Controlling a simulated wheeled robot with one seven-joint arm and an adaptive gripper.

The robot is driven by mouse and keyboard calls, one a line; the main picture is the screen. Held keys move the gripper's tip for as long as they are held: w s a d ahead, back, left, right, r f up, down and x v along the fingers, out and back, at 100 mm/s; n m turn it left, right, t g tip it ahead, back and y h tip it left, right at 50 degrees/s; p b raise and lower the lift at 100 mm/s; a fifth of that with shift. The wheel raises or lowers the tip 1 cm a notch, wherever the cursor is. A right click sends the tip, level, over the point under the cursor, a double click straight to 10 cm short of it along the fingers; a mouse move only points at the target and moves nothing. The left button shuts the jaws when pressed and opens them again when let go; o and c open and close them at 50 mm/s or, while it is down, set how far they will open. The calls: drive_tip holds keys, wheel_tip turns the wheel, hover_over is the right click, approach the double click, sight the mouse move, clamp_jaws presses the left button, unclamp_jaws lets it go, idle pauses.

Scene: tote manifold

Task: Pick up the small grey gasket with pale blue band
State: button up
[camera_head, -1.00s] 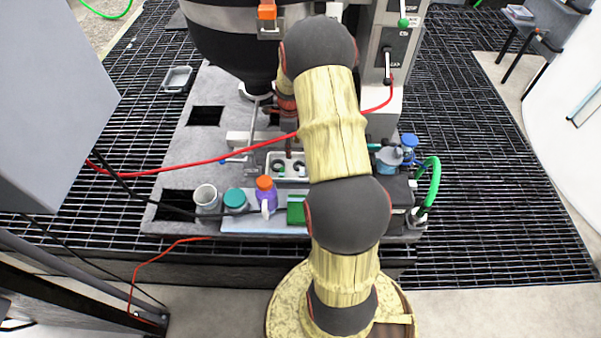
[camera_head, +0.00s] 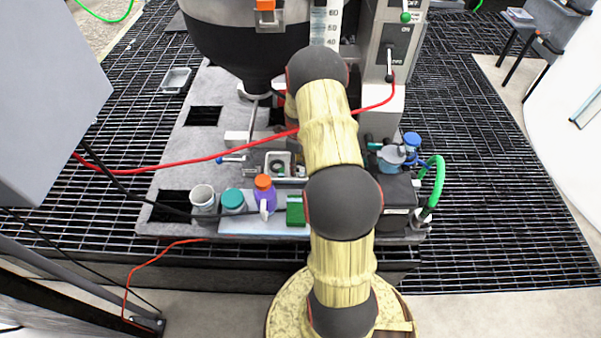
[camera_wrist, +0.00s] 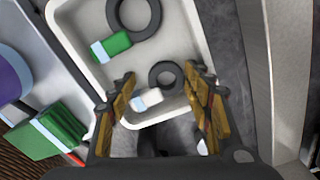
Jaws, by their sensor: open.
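A small dark grey gasket ring (camera_wrist: 166,77) lies in a white tray (camera_wrist: 72,42) in the wrist view. A small white and pale blue piece (camera_wrist: 147,98) touches or adjoins its lower left; I cannot tell if it is its band. A larger grey ring (camera_wrist: 135,17) lies farther up in the tray, next to a green block with a pale blue band (camera_wrist: 112,47). My gripper (camera_wrist: 161,76) is open, its two fingers on either side of the small ring and pale piece. In the head view the tray (camera_head: 269,157) is partly covered and my arm hides the gripper.
A purple bottle with an orange cap (camera_head: 265,194), a teal-lidded jar (camera_head: 233,201) and a grey cup (camera_head: 203,198) stand left of my arm. A red cable (camera_head: 180,167) crosses the bench. The dark hopper (camera_head: 245,50) stands behind. A metal wall (camera_wrist: 275,80) stands right of the tray.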

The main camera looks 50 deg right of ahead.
drive_tip(key=shift+r, duration=0.1)
drive_tip(key=c, duration=0.3)
drive_tip(key=c, duration=0.6)
